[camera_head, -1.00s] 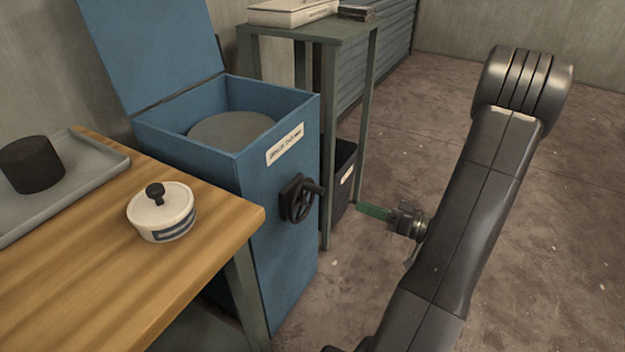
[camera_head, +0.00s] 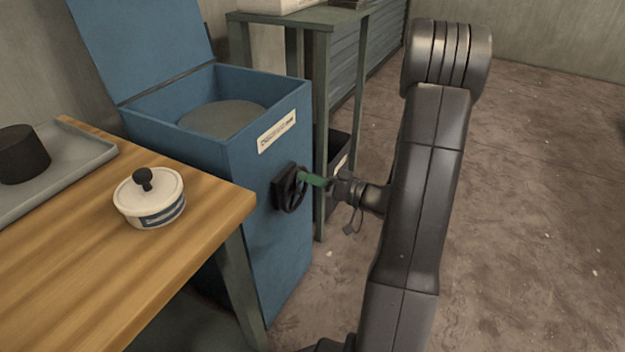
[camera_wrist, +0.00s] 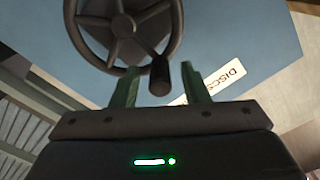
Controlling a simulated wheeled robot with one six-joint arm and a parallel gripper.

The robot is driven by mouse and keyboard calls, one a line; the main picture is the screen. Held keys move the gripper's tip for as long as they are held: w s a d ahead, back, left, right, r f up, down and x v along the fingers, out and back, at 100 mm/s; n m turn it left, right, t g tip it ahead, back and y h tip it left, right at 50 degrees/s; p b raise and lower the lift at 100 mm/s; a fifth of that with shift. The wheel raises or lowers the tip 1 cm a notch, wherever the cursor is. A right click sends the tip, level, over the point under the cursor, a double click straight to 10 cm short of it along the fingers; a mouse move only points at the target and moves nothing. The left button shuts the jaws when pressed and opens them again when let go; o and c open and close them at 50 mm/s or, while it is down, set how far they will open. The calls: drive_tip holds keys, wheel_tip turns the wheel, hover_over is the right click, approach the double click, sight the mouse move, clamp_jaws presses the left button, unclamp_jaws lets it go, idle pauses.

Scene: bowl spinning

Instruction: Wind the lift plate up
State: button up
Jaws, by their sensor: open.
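The lift plate (camera_head: 222,119) is a grey round disc inside the open-topped blue box (camera_head: 268,245), a little below its rim. A black handwheel (camera_head: 290,188) with a crank knob is on the box's side. The wheel (camera_wrist: 122,30) fills the top of the wrist view, its knob (camera_wrist: 160,76) pointing toward the camera. My gripper (camera_head: 308,179) has green fingers and is at the wheel in the head view. In the wrist view my gripper (camera_wrist: 162,88) is open, with the knob between its two fingers and visible gaps on both sides.
A wooden bench (camera_head: 110,265) stands at the left with a white lidded pot (camera_head: 149,199) and a grey tray (camera_head: 88,150) holding a dark cylinder (camera_head: 22,155). A green-grey stand (camera_head: 322,100) is behind the box. Floor at the right is clear.

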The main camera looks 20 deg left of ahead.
drive_tip(key=shift+a, duration=0.1)
clamp_jaws()
drive_tip(key=shift+w, duration=0.15)
